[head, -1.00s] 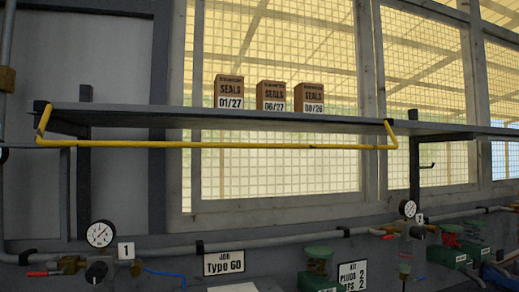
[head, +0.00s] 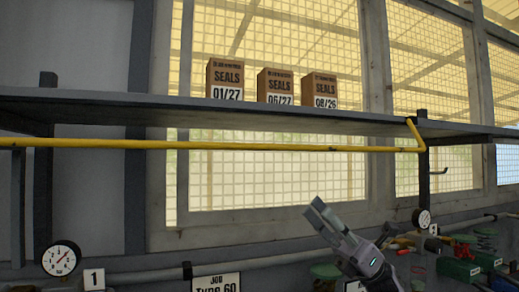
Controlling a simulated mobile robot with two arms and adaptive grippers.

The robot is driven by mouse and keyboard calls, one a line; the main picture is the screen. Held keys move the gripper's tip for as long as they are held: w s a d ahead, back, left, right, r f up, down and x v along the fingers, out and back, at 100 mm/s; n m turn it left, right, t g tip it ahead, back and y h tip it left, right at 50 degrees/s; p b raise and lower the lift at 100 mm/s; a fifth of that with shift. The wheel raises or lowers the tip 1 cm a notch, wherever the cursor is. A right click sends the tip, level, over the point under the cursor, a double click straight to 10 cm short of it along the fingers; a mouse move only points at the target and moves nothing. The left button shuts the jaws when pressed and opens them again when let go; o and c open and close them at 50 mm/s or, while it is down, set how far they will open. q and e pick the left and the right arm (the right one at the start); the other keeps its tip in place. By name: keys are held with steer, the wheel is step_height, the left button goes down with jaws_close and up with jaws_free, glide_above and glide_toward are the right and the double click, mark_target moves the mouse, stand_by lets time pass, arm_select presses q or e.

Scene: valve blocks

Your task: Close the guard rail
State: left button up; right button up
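The guard rail (head: 230,146) is a long yellow bar along the front of the grey shelf (head: 200,108). It hangs just below the shelf's front edge. Its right arm (head: 416,135) slopes from a dark mount at the shelf edge down to the bar; its left end is outside the view. My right gripper (head: 314,206) is in the lower right middle, pointing up and left, below the rail and apart from it. Its two fingers look close together, but the angle hides the gap; I see nothing between them. My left gripper is not in view.
Three brown seal boxes (head: 225,79) (head: 275,87) (head: 320,90) stand on the shelf behind the rail. Below are a pipe with gauges (head: 61,258), label plates and green blocks (head: 458,269). A wire-mesh window is behind. Space before the rail looks clear.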

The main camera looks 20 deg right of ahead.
steer(key=p, duration=0.8)
glide_toward(265, 147)
steer(key=x, duration=0.9)
steer(key=shift+w+d+r, duration=0.1)
steer(key=shift+w+d, duration=0.05)
steer(key=shift+w, duration=0.1)
steer(key=shift+a+r, duration=0.25)
steer(key=shift+a, duration=0.2)
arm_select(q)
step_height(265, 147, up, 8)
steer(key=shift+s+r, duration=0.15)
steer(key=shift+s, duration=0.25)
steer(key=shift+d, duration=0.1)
arm_select(e)
steer(key=shift+c, duration=0.4)
jaws_close()
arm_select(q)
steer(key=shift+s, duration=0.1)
